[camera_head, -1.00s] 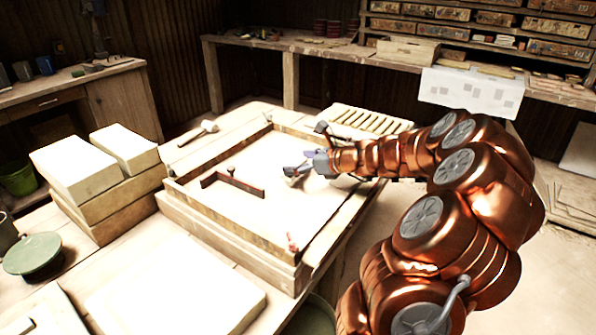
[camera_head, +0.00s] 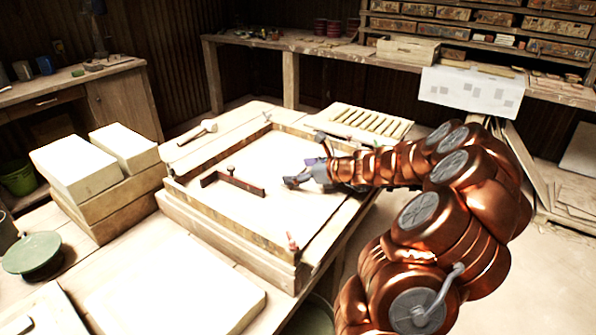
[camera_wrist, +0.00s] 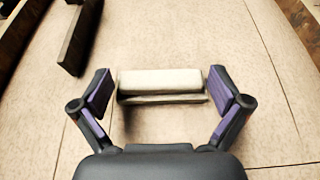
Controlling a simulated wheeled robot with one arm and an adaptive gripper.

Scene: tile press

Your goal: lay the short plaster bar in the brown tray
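A short pale plaster bar (camera_wrist: 160,82) lies crosswise in the wrist view, with a dark shadow along its near edge. My gripper (camera_wrist: 160,90) is open, with one purple-padded finger beyond each end of the bar. Small gaps seem to show at both ends. In the head view my gripper (camera_head: 291,184) is low over the pale bed of a wooden-rimmed frame (camera_head: 222,231), and I cannot make out the bar there. No separate brown tray can be told for certain; the frame has a brown rim.
A dark angled strip (camera_head: 232,182) stands on the bed left of my gripper; it also shows in the wrist view (camera_wrist: 80,40). A slatted rack (camera_head: 370,123) stands behind the frame. Pale blocks (camera_head: 80,170) are stacked at the left. The bed's middle front is clear.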

